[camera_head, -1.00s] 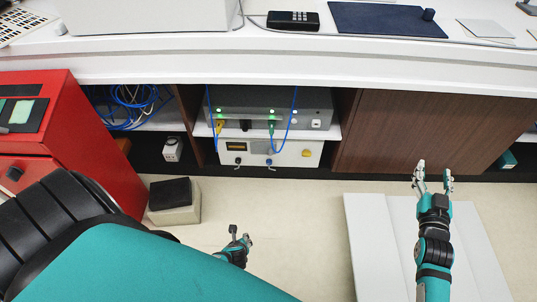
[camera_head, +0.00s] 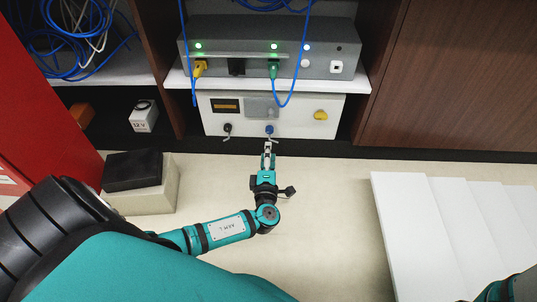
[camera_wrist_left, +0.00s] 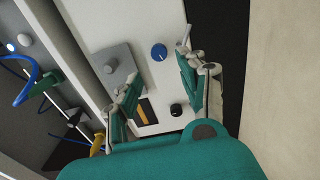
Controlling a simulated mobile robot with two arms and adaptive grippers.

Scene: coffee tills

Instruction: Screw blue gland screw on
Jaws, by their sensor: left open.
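The blue gland screw (camera_head: 269,129) is on the lower front of the white box (camera_head: 301,104), right of a black gland (camera_head: 227,128). My left gripper (camera_head: 268,149) is just below and in front of the blue gland screw, fingers pointing at the box. In the left wrist view the gripper (camera_wrist_left: 159,57) is open and empty, and the blue gland screw (camera_wrist_left: 159,52) shows between its fingertips. I cannot tell whether a finger touches it. The black gland also shows there (camera_wrist_left: 177,109). My right gripper is out of view.
A grey unit (camera_head: 268,45) with lit green lamps and hanging blue cables stands on the shelf above the box. A yellow knob (camera_head: 320,115) is right of the screw. White steps (camera_head: 405,220) stand on the right.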

